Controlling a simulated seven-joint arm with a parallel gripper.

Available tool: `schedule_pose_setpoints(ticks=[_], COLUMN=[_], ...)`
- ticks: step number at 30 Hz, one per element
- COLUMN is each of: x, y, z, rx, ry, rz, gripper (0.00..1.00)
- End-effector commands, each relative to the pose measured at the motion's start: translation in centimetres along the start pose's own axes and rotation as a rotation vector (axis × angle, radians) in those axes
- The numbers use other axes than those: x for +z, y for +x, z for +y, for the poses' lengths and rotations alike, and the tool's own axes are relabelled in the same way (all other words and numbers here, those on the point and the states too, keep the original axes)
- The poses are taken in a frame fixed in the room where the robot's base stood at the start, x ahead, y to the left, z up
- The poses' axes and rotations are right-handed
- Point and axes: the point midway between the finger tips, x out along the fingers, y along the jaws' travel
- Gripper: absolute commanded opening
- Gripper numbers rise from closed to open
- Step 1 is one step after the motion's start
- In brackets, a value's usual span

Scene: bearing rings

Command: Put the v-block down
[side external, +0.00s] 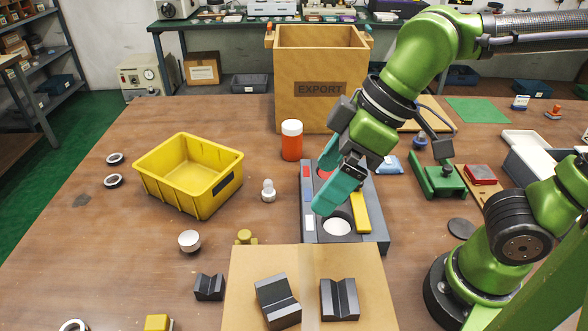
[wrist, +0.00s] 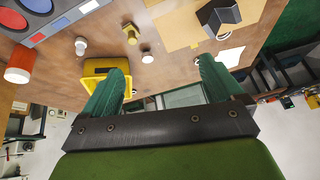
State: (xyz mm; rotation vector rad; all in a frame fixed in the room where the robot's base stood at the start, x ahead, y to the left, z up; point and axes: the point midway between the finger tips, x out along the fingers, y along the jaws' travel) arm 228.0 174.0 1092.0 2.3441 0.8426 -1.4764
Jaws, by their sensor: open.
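Three dark grey v-blocks show in the side view. One v-block (side external: 278,302) sits turned at an angle on the left part of a tan board (side external: 241,268). A second v-block (side external: 340,299) sits on the board's right part. A smaller-looking v-block (side external: 209,287) stands on the table just left of the board. The wrist view shows one v-block (wrist: 218,14) at its top edge. My gripper (side external: 326,182), with teal fingers, is open above the grey tray, behind the board and apart from the v-blocks. In the wrist view nothing lies between the fingers (wrist: 163,88).
Below my gripper is a grey tray (side external: 310,236) with coloured patches and a yellow bar (side external: 361,213). A yellow bin (side external: 190,180), an orange jar (side external: 291,142) and a tall EXPORT box (side external: 320,60) stand nearby. The left table area is mostly clear.

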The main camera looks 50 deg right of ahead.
Motion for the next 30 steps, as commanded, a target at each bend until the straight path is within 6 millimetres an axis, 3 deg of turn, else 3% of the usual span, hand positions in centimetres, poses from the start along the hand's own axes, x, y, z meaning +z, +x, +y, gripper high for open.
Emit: schedule_pose_setpoints(ticks=[1,3,6,9,14,30], x=[1.0,2.5,4.7,6.3,7.2,7.1], y=[-0.7,-1.4,-2.3,-2.8,-3.1,-3.1], z=[3.0,6.1,9.2,11.1,12.0,12.0], rx=[0.048,0.1,0.156,0.19,0.208,0.206], ry=[0.169,0.379,0.625,0.789,0.881,0.875], rz=[0.046,0.104,0.182,0.24,0.274,0.272], gripper=[0.94,0.94,0.94,0.94,0.94,0.94])
